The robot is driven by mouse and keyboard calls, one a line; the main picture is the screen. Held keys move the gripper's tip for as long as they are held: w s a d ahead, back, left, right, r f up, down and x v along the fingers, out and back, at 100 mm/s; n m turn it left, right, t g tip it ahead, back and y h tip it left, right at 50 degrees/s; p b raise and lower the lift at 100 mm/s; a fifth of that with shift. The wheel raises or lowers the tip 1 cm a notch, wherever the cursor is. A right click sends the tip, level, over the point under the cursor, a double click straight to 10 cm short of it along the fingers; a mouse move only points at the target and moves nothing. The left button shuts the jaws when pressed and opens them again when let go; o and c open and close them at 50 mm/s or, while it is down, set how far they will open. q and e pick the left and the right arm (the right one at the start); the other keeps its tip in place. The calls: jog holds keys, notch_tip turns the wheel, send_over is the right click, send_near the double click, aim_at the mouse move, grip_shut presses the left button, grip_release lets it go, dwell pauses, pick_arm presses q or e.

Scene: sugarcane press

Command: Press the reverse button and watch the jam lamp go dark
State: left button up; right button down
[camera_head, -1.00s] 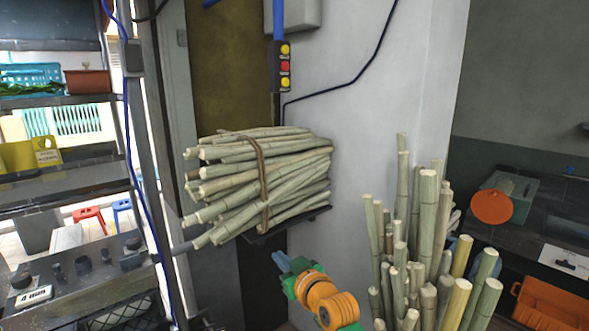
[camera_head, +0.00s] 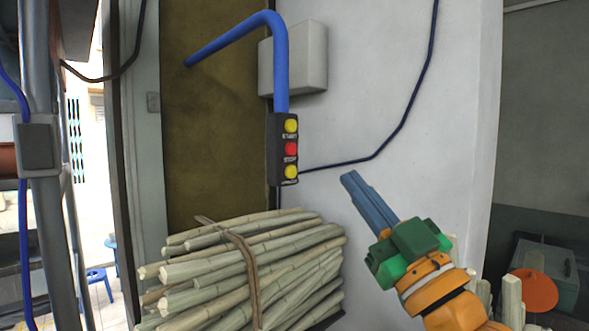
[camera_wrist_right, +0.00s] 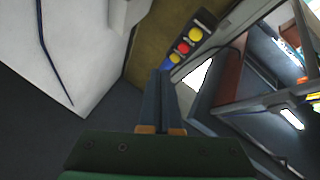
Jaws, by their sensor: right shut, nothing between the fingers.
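A dark button box (camera_head: 283,150) hangs at the end of a bent blue pipe. It carries an upper yellow button (camera_head: 291,126), a red button (camera_head: 291,149) in the middle and a lower yellow button (camera_head: 291,172). The small labels are too blurred to read surely, so I cannot confirm which is reverse. My right gripper (camera_head: 348,177) is shut and empty, right of the box and apart from it in the head view. In the right wrist view its fingertips (camera_wrist_right: 161,76) point towards the box (camera_wrist_right: 190,40). I can make out no jam lamp. My left gripper is out of view.
A strapped bundle of cane (camera_head: 250,265) lies below the box. A grey wall box (camera_head: 300,58) is behind the blue pipe (camera_head: 240,28). A dark cable (camera_head: 405,110) runs along the white wall. A metal post (camera_head: 40,200) stands at left. Space between gripper and buttons looks clear.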

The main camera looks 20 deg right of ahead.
aim_at(291, 172)
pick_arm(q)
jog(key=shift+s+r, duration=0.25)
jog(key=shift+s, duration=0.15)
pick_arm(e)
jog(key=w+a, duration=0.3)
jog(key=w, duration=0.4)
jog(key=shift+w, duration=0.15)
pick_arm(q)
jog(key=shift+p, duration=0.3)
pick_arm(e)
jog(key=shift+a+r, duration=0.15)
dwell(1.4)
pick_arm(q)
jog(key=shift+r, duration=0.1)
pick_arm(e)
jog(key=shift+w+a, duration=0.1)
jog(key=shift+w, duration=0.25)
